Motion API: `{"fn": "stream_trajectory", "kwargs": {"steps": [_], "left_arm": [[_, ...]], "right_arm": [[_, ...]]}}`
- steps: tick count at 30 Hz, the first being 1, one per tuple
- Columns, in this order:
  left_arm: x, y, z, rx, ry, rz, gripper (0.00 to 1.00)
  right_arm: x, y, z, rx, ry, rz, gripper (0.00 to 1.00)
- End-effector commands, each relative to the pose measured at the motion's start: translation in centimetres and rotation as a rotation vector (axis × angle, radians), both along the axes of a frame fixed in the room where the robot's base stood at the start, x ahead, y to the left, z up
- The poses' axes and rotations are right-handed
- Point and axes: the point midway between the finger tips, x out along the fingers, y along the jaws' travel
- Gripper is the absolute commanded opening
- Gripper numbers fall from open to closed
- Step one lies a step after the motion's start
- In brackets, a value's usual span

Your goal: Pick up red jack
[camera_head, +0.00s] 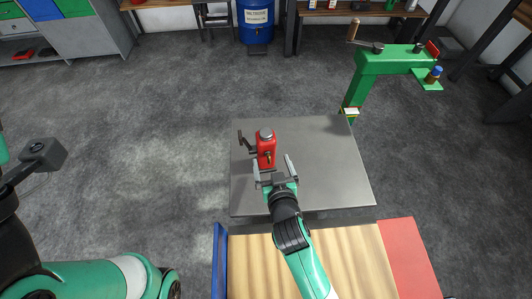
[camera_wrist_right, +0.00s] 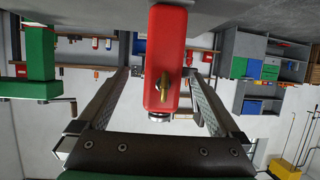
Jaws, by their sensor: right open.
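The red jack (camera_head: 266,151) stands upright on a grey metal table top (camera_head: 330,165). It has a silver round cap, a dark lever on its left and a brass fitting on its front. My right gripper (camera_head: 272,163) is open at the near side of the jack, with one finger toward each side of it. In the right wrist view the red jack (camera_wrist_right: 167,55) appears upside down, centred between the two spread fingers. I cannot tell whether either finger touches it. My left gripper is not clearly visible; only parts of my left arm show at the left.
A green crane-like arm (camera_head: 390,62) stands at the table's far right corner. A wooden-slatted surface (camera_head: 310,262) with a red panel (camera_head: 408,255) lies in front. A blue barrel (camera_head: 256,20) and shelves are at the back. The table's right part is clear.

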Motion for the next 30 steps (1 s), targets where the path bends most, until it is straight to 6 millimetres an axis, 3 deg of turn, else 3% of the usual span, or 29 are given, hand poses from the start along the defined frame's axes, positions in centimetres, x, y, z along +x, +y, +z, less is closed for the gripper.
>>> {"fn": "stream_trajectory", "kwargs": {"steps": [6, 10, 17, 30], "left_arm": [[0.0, 0.0, -3.6, 0.000, 0.001, 0.000, 0.45], [0.0, 0.0, -4.1, 0.000, 0.000, 0.000, 0.45], [0.0, 0.0, -3.8, 0.000, 0.000, 0.000, 0.45], [0.0, 0.0, -3.8, 0.000, 0.000, 0.000, 0.45]], "right_arm": [[2.8, 0.9, -2.5, 0.001, -0.001, -0.001, 1.00], [4.2, 1.0, -2.6, 0.001, -0.001, 0.000, 1.00], [4.3, 1.0, -2.4, 0.000, 0.000, 0.001, 0.98], [4.2, 1.0, -2.4, 0.000, 0.000, 0.001, 0.19]]}}
